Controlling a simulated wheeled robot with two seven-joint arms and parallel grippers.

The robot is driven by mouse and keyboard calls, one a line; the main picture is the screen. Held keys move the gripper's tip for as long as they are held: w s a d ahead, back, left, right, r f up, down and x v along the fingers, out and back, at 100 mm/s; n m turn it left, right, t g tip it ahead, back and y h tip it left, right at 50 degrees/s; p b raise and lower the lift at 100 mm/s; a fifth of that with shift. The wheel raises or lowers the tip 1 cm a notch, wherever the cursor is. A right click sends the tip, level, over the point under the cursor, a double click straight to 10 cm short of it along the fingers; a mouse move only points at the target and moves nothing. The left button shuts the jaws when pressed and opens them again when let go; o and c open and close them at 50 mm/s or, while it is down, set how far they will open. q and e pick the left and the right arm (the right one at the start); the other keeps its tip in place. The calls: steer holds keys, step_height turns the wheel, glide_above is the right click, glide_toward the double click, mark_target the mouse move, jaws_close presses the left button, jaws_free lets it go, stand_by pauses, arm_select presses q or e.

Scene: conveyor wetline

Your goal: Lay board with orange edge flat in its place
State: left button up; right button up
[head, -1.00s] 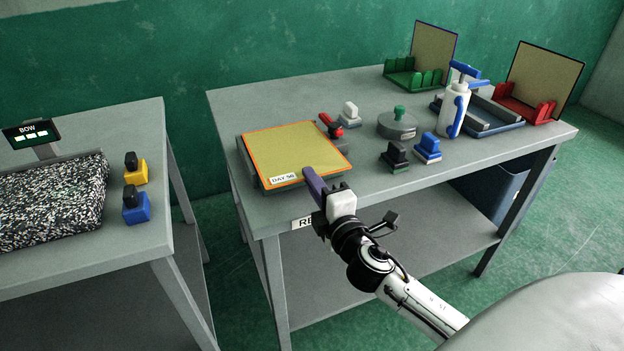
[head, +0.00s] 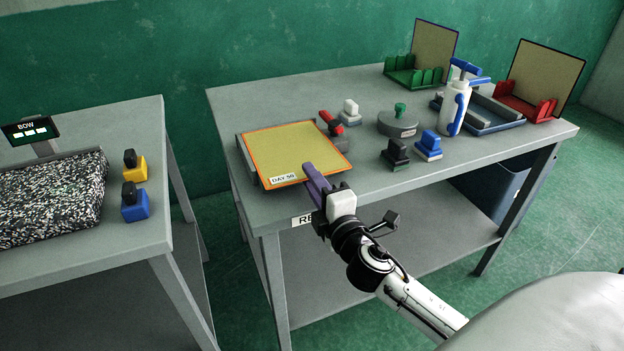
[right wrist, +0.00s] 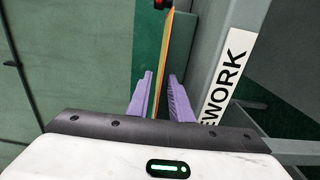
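My right gripper (head: 314,180) is at the board's near edge. In the right wrist view, its purple fingers (right wrist: 160,80) stand apart on either side of the orange edge strip (right wrist: 164,60), with gaps showing. My left gripper is not in view.
A red-handled tool (head: 331,122), a grey-white stamp (head: 350,112), a round grey weight (head: 398,123) and dark and blue stamps (head: 429,146) stand right of the board.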

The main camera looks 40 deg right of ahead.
steer(key=shift+f, duration=0.15)
steer(key=shift+s, duration=0.1)
stand_by(0.3)
steer(key=shift+s+a, duration=0.15)
steer(key=shift+s, duration=0.35)
steer(key=v, duration=0.4)
steer(key=shift+s+b, duration=0.15)
steer(key=shift+b, duration=0.15)
steer(key=o, duration=0.6)
steer(key=shift+c, duration=0.2)
steer(key=shift+s+f, duration=0.1)
